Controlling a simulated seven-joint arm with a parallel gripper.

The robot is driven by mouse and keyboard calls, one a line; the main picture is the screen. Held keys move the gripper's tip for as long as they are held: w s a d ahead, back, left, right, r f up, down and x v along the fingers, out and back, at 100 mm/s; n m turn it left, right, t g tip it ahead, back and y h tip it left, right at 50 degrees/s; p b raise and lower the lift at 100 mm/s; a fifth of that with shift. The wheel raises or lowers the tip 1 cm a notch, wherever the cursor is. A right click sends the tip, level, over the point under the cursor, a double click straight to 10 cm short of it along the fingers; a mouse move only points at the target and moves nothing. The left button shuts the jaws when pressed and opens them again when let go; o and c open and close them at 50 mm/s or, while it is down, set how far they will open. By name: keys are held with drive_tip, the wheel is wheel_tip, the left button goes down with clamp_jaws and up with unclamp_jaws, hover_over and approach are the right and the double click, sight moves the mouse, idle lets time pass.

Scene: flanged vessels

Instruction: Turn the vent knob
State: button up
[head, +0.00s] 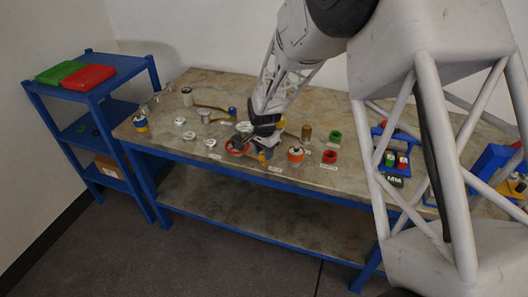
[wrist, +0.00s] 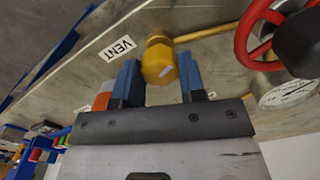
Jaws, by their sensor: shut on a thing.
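The vent knob (wrist: 160,60) is a yellow, faceted knob in the wrist view, beside a white label reading VENT (wrist: 119,47). A yellow pipe runs from near it toward the upper right. My gripper (wrist: 159,66) has its two blue fingers on either side of the knob and is shut on it. A small pale mark shows on the knob's near face. The knob is mostly hidden there.
The red handwheel (wrist: 253,38) and a white dial gauge (wrist: 290,93) are close on the right in the wrist view. In the head view, an orange-and-white vessel (head: 296,155), a red ring (head: 329,156) and a green ring (head: 335,136) stand right of my gripper.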

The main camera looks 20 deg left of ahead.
drive_tip(key=m, duration=0.5)
idle(0.4)
drive_tip(key=o, duration=0.9)
drive_tip(key=shift+r, duration=0.1)
drive_tip(key=shift+r, duration=3.8)
